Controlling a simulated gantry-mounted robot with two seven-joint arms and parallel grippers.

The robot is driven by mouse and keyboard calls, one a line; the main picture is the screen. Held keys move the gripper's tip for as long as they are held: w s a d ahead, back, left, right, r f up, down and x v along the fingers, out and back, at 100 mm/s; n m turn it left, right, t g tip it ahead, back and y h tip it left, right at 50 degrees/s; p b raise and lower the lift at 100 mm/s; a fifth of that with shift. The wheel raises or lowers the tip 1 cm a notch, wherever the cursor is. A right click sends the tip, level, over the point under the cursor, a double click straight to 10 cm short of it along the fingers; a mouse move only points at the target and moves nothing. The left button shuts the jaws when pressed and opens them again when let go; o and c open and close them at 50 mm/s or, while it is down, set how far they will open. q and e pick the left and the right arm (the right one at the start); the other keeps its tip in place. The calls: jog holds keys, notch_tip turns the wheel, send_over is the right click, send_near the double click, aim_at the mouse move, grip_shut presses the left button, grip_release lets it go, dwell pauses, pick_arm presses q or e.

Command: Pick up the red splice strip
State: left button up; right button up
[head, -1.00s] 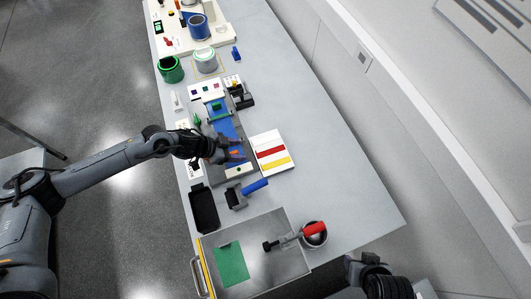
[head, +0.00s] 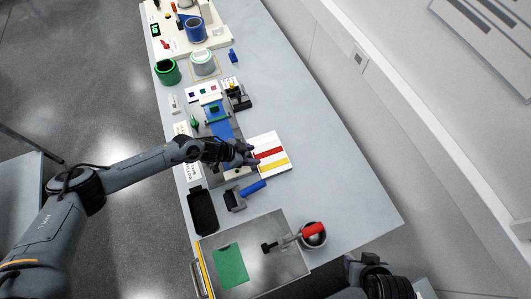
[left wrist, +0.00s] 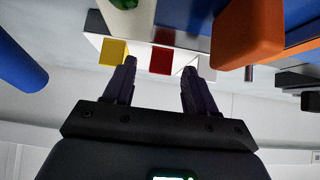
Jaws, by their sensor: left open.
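The red splice strip (head: 269,153) lies on a white holder (head: 263,139), beside a yellow strip (head: 273,165). My left gripper (head: 251,155) is at the holder's left edge, close to the strip's near end. In the left wrist view the open, empty fingers (left wrist: 159,75) stand either side of the strip's red end (left wrist: 161,60). The yellow end (left wrist: 113,52) is just left of the left finger. I cannot tell whether the fingers touch the holder. A dark part of my right arm (head: 372,275) shows at the bottom; its jaw opening is unclear.
A blue-handled roller (head: 250,190) and a black tray (head: 202,211) lie below the holder. An orange block (left wrist: 248,35) is near the right finger in the left wrist view. A metal tray with a green sheet (head: 231,266) is at the front. The table right of the holder is clear.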

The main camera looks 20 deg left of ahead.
pick_arm(q)
jog(key=shift+w+d+f, duration=0.2)
jog(key=shift+f, duration=0.05)
jog(key=c, duration=0.9)
jog(key=shift+r, duration=0.1)
